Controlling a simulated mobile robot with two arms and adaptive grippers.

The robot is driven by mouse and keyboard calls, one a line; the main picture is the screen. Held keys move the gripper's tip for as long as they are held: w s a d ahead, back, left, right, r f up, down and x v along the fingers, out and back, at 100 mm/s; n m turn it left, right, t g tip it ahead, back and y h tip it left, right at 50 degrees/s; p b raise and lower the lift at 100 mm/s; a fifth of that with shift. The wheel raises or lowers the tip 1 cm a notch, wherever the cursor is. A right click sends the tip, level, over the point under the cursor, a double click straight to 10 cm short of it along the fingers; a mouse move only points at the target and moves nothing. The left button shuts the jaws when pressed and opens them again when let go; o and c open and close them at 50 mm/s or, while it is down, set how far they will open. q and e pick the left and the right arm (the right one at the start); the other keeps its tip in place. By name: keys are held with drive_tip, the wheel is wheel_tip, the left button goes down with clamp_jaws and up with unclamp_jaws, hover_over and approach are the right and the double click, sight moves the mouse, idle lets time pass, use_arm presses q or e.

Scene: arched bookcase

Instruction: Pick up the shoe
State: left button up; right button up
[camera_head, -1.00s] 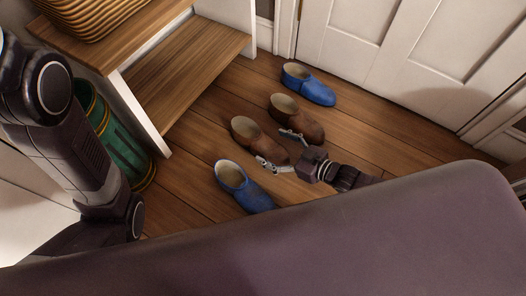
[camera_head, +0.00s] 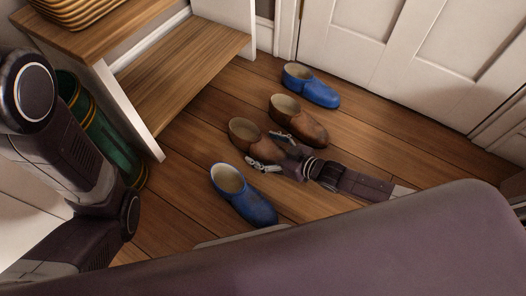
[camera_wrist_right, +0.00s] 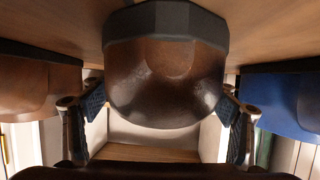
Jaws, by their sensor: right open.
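Two brown shoes and two blue shoes stand in a slanting row on the wooden floor. My right gripper (camera_head: 272,150) is open at the toe of the nearer brown shoe (camera_head: 243,132), one finger on each side. In the right wrist view this brown shoe (camera_wrist_right: 165,85) fills the middle, between the open fingers. The other brown shoe (camera_head: 302,122) is just behind and also shows at the wrist view's left (camera_wrist_right: 40,88). The near blue shoe (camera_head: 243,195) lies in front; a blue shoe (camera_head: 311,87) is farthest back. My left arm is at the left; its gripper is out of view.
A wooden shelf unit (camera_head: 183,75) with a woven basket (camera_head: 75,10) stands at upper left. A green banded container (camera_head: 108,140) is beside it, partly behind my left arm. A white door (camera_head: 410,60) closes the back.

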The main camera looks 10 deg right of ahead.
drive_tip(key=shift+c, duration=0.5)
drive_tip(key=c, duration=1.2)
drive_tip(key=shift+r, duration=0.1)
drive_tip(key=shift+c, duration=0.5)
drive_tip(key=shift+r, duration=0.15)
